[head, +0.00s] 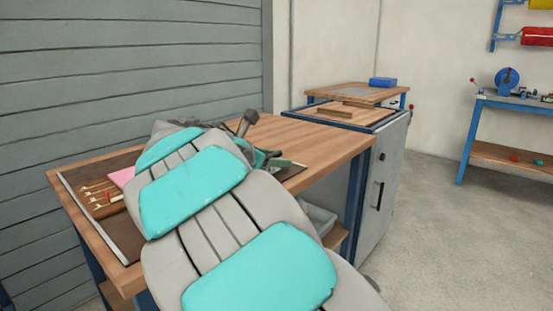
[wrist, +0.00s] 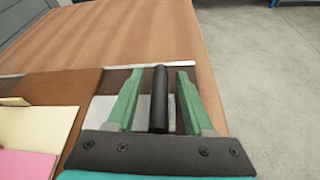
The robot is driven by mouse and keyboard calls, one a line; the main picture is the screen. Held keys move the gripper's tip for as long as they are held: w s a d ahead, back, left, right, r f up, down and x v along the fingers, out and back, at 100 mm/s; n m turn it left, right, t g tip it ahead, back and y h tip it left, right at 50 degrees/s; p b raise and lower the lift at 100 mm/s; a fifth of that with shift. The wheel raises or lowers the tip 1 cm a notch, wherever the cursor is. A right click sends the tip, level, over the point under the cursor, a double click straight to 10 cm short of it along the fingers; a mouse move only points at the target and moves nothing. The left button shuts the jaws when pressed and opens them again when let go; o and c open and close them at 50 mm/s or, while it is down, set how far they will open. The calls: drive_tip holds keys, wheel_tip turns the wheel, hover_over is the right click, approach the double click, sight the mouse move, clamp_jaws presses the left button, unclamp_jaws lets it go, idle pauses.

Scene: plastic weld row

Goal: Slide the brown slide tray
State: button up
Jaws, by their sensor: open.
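A flat brown panel, which looks like the brown slide tray (wrist: 78,92), lies left of my gripper in the wrist view. My gripper (wrist: 158,76) has two green fingers, spread apart. A black round bar, perhaps a handle (wrist: 159,105), stands between them with a gap on each side. A pale grey plate (wrist: 104,112) shows below the fingers. I cannot tell whether the bar is fixed to the brown panel.
The wooden bench (head: 312,140) has clear top beyond the gripper. Cream and pink sheets (wrist: 38,130) lie on the left. Small tools (head: 100,195) lie at the bench's left end. A grey cabinet (head: 385,180) stands behind, and a blue bench (head: 500,110) at far right. Floor on the right is open.

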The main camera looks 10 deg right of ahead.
drive_tip(key=shift+w+d+f, duration=0.15)
drive_tip(key=shift+w+d, duration=0.05)
drive_tip(key=shift+d, duration=0.05)
clamp_jaws()
idle(0.3)
idle(0.9)
